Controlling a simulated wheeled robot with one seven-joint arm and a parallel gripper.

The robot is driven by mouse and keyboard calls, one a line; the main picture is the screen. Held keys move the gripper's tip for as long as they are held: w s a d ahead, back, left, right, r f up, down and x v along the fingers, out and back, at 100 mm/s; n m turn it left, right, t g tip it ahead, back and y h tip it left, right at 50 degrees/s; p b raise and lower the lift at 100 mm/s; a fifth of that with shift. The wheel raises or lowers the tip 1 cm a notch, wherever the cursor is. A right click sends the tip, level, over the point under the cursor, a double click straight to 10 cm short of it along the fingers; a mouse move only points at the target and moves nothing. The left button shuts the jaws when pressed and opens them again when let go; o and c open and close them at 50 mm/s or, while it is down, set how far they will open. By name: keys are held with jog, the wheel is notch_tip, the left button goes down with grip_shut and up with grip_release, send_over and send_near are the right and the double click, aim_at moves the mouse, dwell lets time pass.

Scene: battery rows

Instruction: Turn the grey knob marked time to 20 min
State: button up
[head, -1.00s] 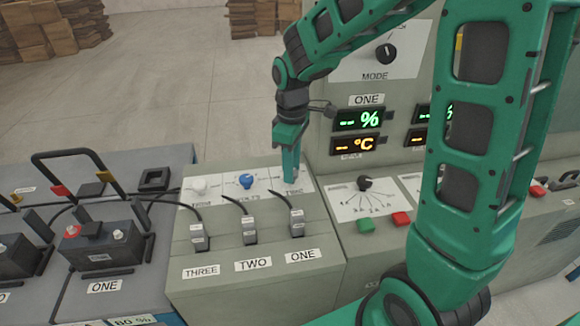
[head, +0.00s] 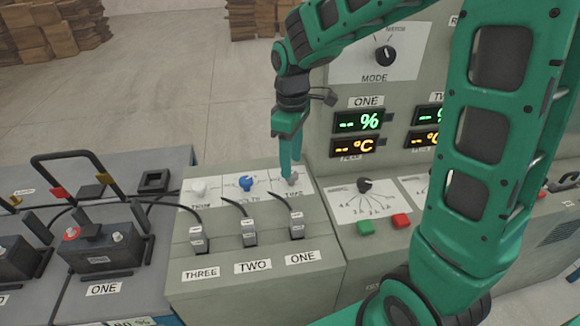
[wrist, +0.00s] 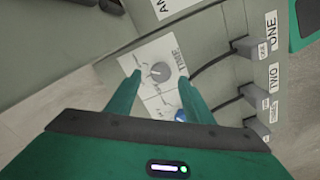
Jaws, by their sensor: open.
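The grey knob marked TIME (head: 292,180) is on a white dial plate at the right end of the left cabinet's sloping top. In the wrist view the grey knob (wrist: 159,72) shows between the fingertips, with the TIME label beside it. Its scale marks are too small to read. My gripper (head: 287,170) points down just above and behind the knob, its fingers apart. In the wrist view my gripper (wrist: 160,78) is open, with one finger on each side of the knob and a gap visible on both sides.
A blue knob (head: 246,183) and a white knob (head: 199,188) sit left of the grey one. Three cable plugs stand below them, including plug ONE (head: 297,226). The tall display panel (head: 320,110) rises close to the right of my gripper.

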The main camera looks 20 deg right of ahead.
notch_tip(320, 180, up, 8)
jog(key=shift+f, duration=0.25)
dwell(0.5)
